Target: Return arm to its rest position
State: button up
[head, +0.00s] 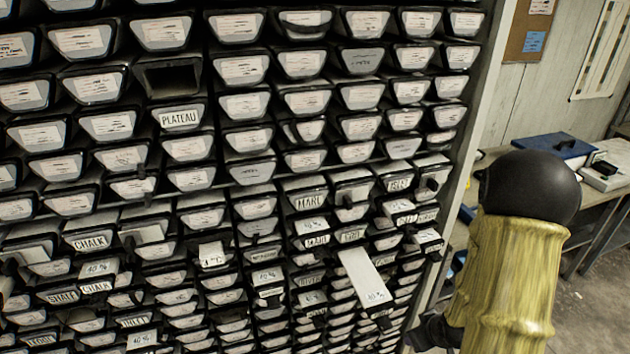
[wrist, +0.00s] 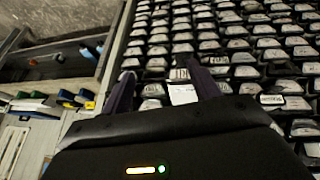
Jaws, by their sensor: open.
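My gripper (wrist: 161,76) shows in the wrist view with its two dark fingers spread apart. A white-topped liner (wrist: 183,94) shows between them, farther off and nearer the right finger; nothing is seen gripped. My arm (head: 515,270), yellow-green with a black rounded joint, stands at the right of the head view, beside the rack. The gripper's fingers cannot be made out in the head view. The rack (head: 490,80) holds rows of labelled core liners. One long liner (head: 365,278) sticks well out of its slot at the lower middle.
An empty dark slot (head: 172,78) sits above the PLATEAU label (head: 180,118). Several other liners jut out slightly. A workbench (head: 603,193) with a blue case (head: 552,146) stands behind my arm at right. Bare floor (head: 590,315) shows at the lower right.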

jog(key=s+a+r+m+g+b, duration=0.2)
jog(key=s+a+r+m+b, duration=0.2)
jog(key=s+a+r, duration=0.3)
jog(key=a+r, duration=0.1)
jog(key=a, duration=0.2)
jog(key=shift+a+r+g, duration=0.15)
jog(key=shift+r+g, duration=0.25)
